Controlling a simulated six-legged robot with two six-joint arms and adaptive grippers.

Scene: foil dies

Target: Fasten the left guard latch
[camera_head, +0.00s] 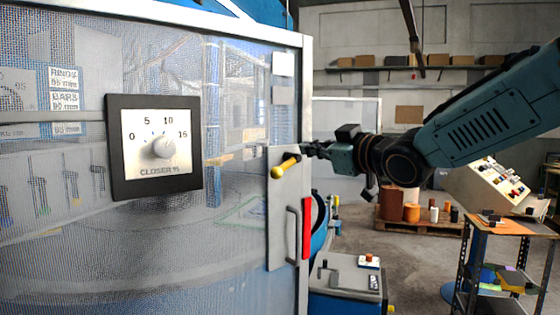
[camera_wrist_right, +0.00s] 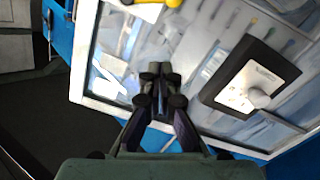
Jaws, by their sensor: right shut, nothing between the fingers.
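The latch is a lever with a yellow grip (camera_head: 286,166) on a grey plate (camera_head: 283,205) at the right side of the mesh guard door. Its grip slants from lower left to upper right. My right gripper (camera_head: 311,149) is shut and empty, just right of the lever's upper end in the head view; I cannot tell whether they touch. In the right wrist view the shut fingertips (camera_wrist_right: 160,72) lie over the guard panel, with part of the yellow lever (camera_wrist_right: 172,3) at the top edge, apart from them in the picture. My left gripper is not in view.
A black-framed dial (camera_head: 157,148) is on the guard panel, left of the latch. A grey pull handle (camera_head: 293,236) and a red bar (camera_head: 306,228) sit below the lever. A blue and grey machine unit (camera_head: 347,287) and an orange-topped cart (camera_head: 512,224) stand right.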

